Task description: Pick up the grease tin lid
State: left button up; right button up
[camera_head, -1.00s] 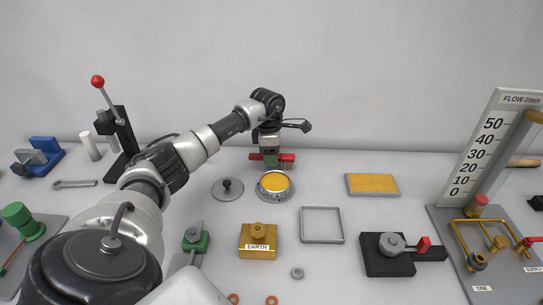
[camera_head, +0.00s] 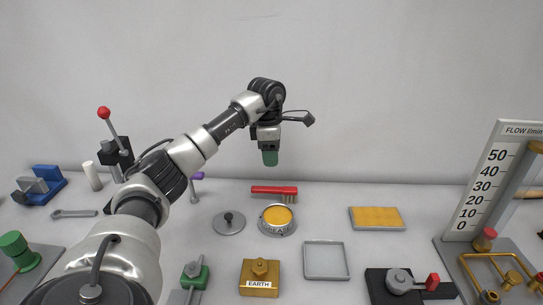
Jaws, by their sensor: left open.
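The grease tin lid (camera_head: 229,224) is a flat grey disc with a black knob, lying on the table left of the tin. The grease tin (camera_head: 277,220) is round and open, with yellow grease inside and a label on its side. My left gripper (camera_head: 270,158) points down, its greenish fingers raised above the table, behind and to the right of the lid. It is open, nothing shows between its fingers, and it is clear of the lid. My right gripper is out of view.
A red-handled brush (camera_head: 274,190) lies behind the tin. A purple-topped tool (camera_head: 196,184) stands behind the lid. A grey tray (camera_head: 326,261), an EARTH block (camera_head: 260,278) and a yellow pad (camera_head: 377,218) lie around. The table between lid and EARTH block is clear.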

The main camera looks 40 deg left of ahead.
aim_at(229, 223)
jog(key=u, duration=1.3)
